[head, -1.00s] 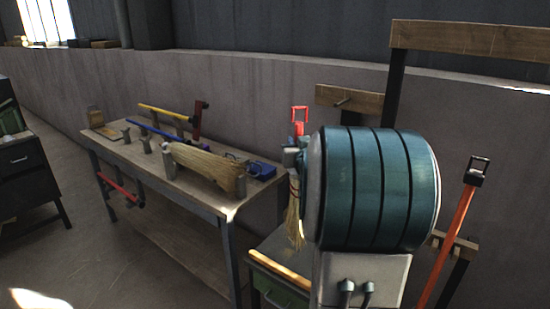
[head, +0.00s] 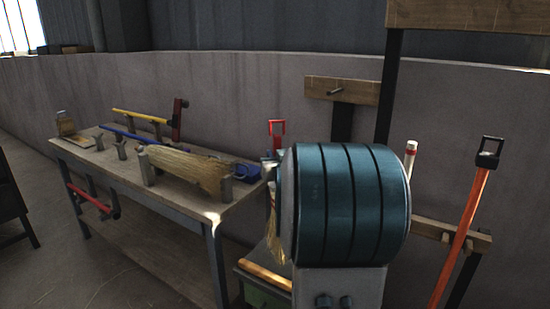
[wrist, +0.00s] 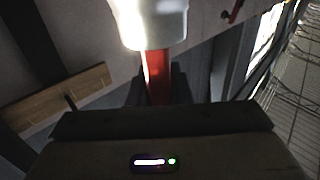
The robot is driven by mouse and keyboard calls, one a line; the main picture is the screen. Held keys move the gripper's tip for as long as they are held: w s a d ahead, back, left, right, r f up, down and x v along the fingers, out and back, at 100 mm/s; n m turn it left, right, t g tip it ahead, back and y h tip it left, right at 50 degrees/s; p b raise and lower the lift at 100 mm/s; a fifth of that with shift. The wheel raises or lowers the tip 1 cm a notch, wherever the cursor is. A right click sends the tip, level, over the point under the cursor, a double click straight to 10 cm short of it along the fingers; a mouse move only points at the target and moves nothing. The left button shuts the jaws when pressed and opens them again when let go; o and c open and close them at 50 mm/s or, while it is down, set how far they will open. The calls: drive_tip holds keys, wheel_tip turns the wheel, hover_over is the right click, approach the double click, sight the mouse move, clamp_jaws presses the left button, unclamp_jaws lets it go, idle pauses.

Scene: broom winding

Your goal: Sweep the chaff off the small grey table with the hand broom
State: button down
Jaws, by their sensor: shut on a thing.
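In the wrist view my gripper (wrist: 157,88) is shut on a red handle with a pale, brightly lit end, which I take for the hand broom (wrist: 155,68). Its bristles are out of that view. In the head view a pale stick with a red band (head: 410,160) stands up behind my teal arm link; it may be the same handle. The gripper itself is hidden there. A straw bundle (head: 273,240) hangs at the left of that link, and I cannot tell what holds it. No small grey table with chaff can be made out.
A workbench (head: 205,207) at the left carries a large straw bundle (head: 190,168), a yellow bar, a blue bar and several posts. A low green cabinet (head: 262,294) stands beside it. A wooden wall rack (head: 340,89) and an orange-shafted tool (head: 462,235) stand by the curved wall.

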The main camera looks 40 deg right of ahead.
drive_tip(key=shift+f+b, duration=1.85)
drive_tip(key=shift+f, duration=1.3)
drive_tip(key=shift+d+f, duration=0.15)
drive_tip(key=shift+f, duration=0.1)
drive_tip(key=shift+w+d+f+p, duration=0.15)
drive_tip(key=shift+d+f+p, duration=0.05)
drive_tip(key=shift+d+p, duration=0.15)
drive_tip(key=shift+s+a+r+p, duration=0.15)
drive_tip(key=shift+a+r+p, duration=0.1)
drive_tip(key=shift+r, duration=0.4)
drive_tip(key=shift+s+a+r+p, duration=0.1)
drive_tip(key=shift+r+p, duration=0.15)
drive_tip(key=shift+r, duration=0.35)
drive_tip(key=shift+w+a+r+p, duration=0.1)
drive_tip(key=shift+a+r+p, duration=0.1)
drive_tip(key=shift+r+p, duration=1.45)
drive_tip(key=shift+r, duration=1.2)
drive_tip(key=shift+d, duration=0.1)
